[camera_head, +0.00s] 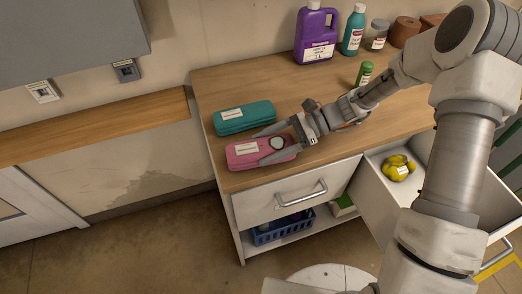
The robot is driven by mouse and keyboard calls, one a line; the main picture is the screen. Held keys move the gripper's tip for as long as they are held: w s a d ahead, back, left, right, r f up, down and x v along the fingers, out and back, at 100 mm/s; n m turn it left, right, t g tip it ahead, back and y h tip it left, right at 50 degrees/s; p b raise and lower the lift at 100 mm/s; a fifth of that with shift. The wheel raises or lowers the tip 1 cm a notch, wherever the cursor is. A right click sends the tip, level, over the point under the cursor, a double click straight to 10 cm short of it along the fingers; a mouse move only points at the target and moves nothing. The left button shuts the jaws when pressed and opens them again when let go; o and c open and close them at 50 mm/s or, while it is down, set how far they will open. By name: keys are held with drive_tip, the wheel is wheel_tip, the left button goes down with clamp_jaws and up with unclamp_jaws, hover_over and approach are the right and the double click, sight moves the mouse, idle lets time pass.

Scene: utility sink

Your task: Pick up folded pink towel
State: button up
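The folded pink towel (240,159) lies near the front left edge of the wooden counter, with a white label on top. My gripper (258,149) reaches in from the right, low over the towel. Its two fingers are spread wide: one tip is by the towel's back edge, the other over its front part. I cannot tell whether the fingers touch the towel. The gripper hides part of the towel's right end. A pale round patch shows between the fingers.
A folded teal towel (232,125) lies just behind the pink one. A purple jug (316,36), a teal bottle (353,30), a jar (376,37) and a green bottle (364,74) stand farther back. An open drawer (372,196) at right holds a yellow item (399,165).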

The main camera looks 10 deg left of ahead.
sight(268, 144)
drive_tip(key=c, duration=0.6)
drive_tip(key=shift+o, duration=0.2)
drive_tip(key=shift+r, duration=0.15)
drive_tip(key=shift+r, duration=0.25)
wheel_tip(268, 144, up, 4)
drive_tip(key=shift+w+d+f+p, duration=0.1)
drive_tip(key=shift+w+d+p, duration=0.05)
drive_tip(key=shift+p, duration=0.3)
drive_tip(key=a+r+p+v, duration=0.1)
drive_tip(key=v, duration=1.2)
drive_tip(key=shift+w+r, duration=0.25)
drive_tip(key=shift+w, duration=0.05)
